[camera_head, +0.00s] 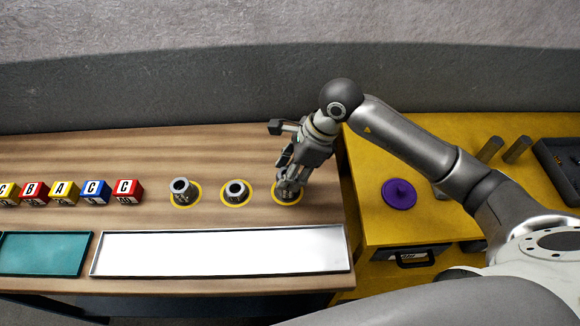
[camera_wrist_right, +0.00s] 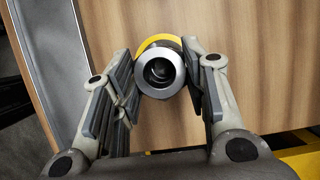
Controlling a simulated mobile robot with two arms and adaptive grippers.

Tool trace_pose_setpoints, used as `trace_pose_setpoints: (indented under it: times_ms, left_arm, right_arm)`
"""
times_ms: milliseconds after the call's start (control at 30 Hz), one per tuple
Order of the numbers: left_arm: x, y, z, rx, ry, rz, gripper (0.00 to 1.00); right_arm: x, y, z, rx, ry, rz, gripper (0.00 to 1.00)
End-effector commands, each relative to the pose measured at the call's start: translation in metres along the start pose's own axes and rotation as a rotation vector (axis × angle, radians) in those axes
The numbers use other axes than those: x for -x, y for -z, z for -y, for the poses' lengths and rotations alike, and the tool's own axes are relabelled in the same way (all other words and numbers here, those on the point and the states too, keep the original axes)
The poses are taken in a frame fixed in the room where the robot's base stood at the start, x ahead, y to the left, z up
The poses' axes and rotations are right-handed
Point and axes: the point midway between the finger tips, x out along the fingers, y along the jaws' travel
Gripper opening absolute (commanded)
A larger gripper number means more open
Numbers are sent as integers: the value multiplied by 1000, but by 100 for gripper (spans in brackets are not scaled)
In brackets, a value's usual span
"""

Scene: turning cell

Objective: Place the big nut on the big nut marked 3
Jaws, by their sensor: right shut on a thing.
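Three grey metal nuts stand on yellow round marks on the wooden table: one at the left (camera_head: 181,187), a lower-looking one in the middle (camera_head: 236,190), and the one at my right gripper. My right gripper (camera_head: 287,186) points down over the rightmost yellow mark (camera_head: 286,203), its fingers around a big nut. In the right wrist view this big nut (camera_wrist_right: 160,72) shows its round top and dark bore between my fingers, with a yellow edge behind. Whether another nut lies under it is hidden. I cannot read a 3 on any nut. My left gripper is not in view.
A white tray (camera_head: 220,252) and a teal tray (camera_head: 42,254) lie along the front. Lettered cubes (camera_head: 95,191) stand in a row at the left. On the yellow bench (camera_head: 365,160) at the right are a purple disc (camera_head: 398,193) and upright grey posts (camera_head: 490,149).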

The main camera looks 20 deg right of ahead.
Motion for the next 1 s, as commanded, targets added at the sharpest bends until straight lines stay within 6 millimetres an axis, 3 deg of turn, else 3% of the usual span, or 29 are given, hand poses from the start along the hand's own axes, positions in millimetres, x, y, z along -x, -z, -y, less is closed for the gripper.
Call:
trace_pose_setpoints:
  times_ms: [300,333,467,833,1000]
  left_arm:
    - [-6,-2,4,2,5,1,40]
    - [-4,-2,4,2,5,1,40]
    - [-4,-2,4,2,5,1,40]
    - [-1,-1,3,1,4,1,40]
    - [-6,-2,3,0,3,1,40]
  right_arm:
    - [-4,1,0,1,1,1,11]
    - [-3,1,0,1,0,0,44]
    - [-3,1,0,0,0,0,61]
    - [0,0,0,0,0,1,62]
    - [18,0,2,2,6,1,62]
